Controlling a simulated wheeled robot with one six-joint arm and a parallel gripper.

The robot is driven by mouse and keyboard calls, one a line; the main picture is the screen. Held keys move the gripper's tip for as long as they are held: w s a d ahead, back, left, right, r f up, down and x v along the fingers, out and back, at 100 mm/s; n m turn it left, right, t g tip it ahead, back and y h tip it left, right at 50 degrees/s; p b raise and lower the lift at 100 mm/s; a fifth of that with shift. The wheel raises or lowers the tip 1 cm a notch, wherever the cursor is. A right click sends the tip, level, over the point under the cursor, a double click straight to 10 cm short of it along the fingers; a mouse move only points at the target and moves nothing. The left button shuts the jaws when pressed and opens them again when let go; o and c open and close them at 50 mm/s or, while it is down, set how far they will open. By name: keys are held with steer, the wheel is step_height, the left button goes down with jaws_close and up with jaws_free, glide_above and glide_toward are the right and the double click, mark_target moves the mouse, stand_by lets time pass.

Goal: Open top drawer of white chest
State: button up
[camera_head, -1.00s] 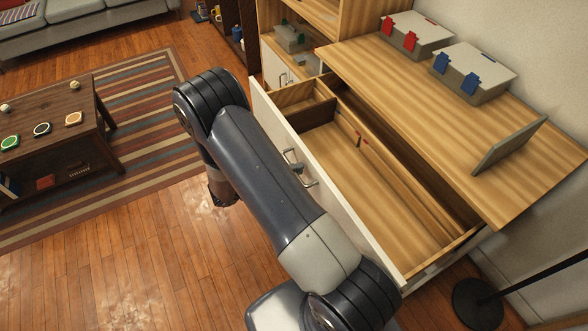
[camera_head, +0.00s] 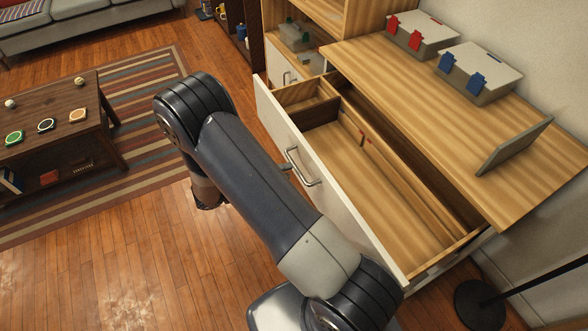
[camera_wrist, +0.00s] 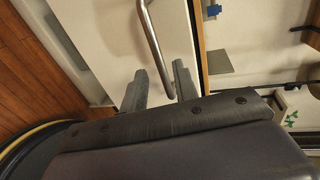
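The top drawer of the white chest (camera_head: 312,179) is pulled well out, with its wooden interior exposed. Its white front carries a metal bar handle (camera_head: 302,167). In the wrist view the handle (camera_wrist: 155,38) runs down from the top edge towards the space between my fingers. My gripper (camera_wrist: 160,76) is open, its two grey fingers apart on either side of the handle's line, facing the drawer front (camera_wrist: 105,40). I see no finger closed on the bar. In the head view my arm hides most of the gripper.
The chest's wooden top (camera_head: 420,110) holds two grey boxes, one with red clips (camera_head: 422,35) and one with blue clips (camera_head: 478,73), and a tilted panel (camera_head: 515,147). A low dark table (camera_head: 60,115) stands left on a striped rug. The floor at lower left is clear.

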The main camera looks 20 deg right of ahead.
steer(key=v, duration=0.6)
steer(key=shift+d, duration=0.1)
steer(key=x, duration=1.1)
steer(key=shift+d, duration=0.1)
